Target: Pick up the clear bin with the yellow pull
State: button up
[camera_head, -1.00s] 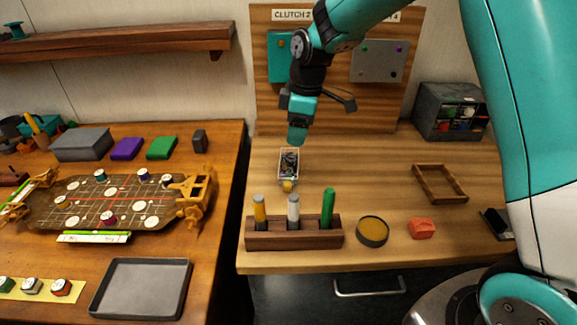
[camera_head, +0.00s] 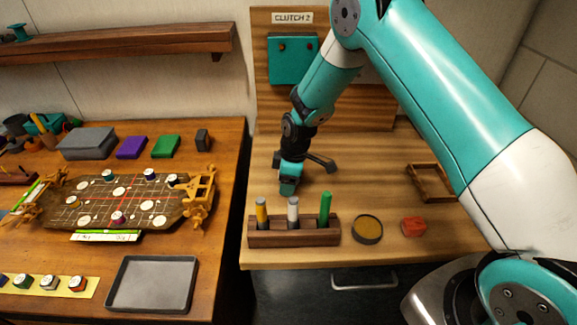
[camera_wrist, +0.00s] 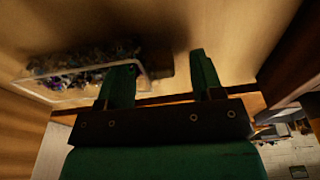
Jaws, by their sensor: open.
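The clear bin (camera_wrist: 60,93) shows in the wrist view at the upper left, with small dark and coloured parts inside. My gripper (camera_wrist: 160,62) is open and empty there. Its left finger overlaps the right end of the bin in the picture; I cannot tell whether they touch. The right finger is clear of the bin. In the head view my gripper (camera_head: 288,188) is low over the bench, behind the pen rack. It covers the place where the bin stood, so the bin is hidden there. I cannot make out the yellow pull in either current view.
A wooden rack (camera_head: 293,237) with three upright markers stands in front of my gripper. An empty wooden frame (camera_head: 430,183) lies farther right.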

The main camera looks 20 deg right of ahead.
jog(key=shift+f, duration=0.45)
jog(key=shift+c, duration=0.4)
jog(key=c, duration=1)
notch_tip(320, 180, up, 20)
jog(key=b, duration=0.4)
